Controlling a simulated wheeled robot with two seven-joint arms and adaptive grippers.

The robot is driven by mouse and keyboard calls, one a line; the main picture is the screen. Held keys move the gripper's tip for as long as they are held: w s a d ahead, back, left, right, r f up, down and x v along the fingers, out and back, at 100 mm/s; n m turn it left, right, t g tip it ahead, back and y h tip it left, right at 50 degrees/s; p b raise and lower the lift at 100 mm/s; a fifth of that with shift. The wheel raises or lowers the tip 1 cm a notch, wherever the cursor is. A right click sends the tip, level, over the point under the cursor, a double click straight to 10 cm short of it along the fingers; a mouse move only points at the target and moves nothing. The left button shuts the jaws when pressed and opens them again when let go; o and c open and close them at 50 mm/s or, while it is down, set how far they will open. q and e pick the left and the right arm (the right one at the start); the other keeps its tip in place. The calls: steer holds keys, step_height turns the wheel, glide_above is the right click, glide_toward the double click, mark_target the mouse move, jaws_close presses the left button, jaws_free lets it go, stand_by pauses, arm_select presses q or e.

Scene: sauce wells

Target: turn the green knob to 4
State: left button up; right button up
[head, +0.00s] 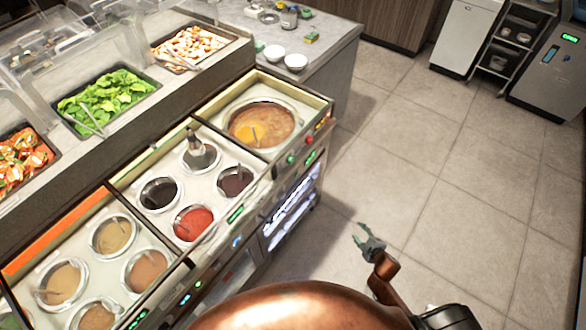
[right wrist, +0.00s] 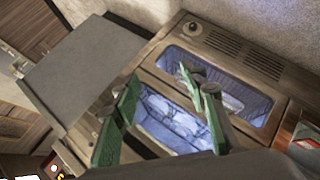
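A small green knob (head: 290,160) appears on the front panel of the sauce counter, below the large round soup well (head: 262,124). Its pointer and any numbers are too small to read. My right gripper (head: 366,241) is over the floor, to the right of and below the knob in the head view, apart from the counter and empty. In the right wrist view, its two green fingers (right wrist: 160,108) are spread apart in front of blue-lit glass panels. The green knob cannot be made out there. My left gripper is not in view.
A red knob (head: 309,141) and a green display (head: 310,157) sit near the green knob. A blue knob (head: 237,241) is farther along the panel. Sauce wells fill the counter top. The tiled floor (head: 430,180) to the right is clear.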

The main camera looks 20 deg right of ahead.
steer(key=w+a+r+n+t+y+b, duration=0.1)
steer(key=w+a+r+n+t+b, duration=0.2)
steer(key=w+r, duration=0.5)
steer(key=n+t+y+b, duration=0.1)
steer(key=n+y+b, duration=0.85)
steer(key=n, duration=1.05)
glide_toward(293, 161)
steer(key=x, duration=0.7)
steer(key=shift+f, duration=0.1)
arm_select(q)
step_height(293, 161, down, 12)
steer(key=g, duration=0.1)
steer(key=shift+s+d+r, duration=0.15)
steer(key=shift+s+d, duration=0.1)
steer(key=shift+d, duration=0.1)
arm_select(e)
steer(key=shift+x, duration=0.8)
steer(key=shift+c, duration=0.3)
jaws_close()
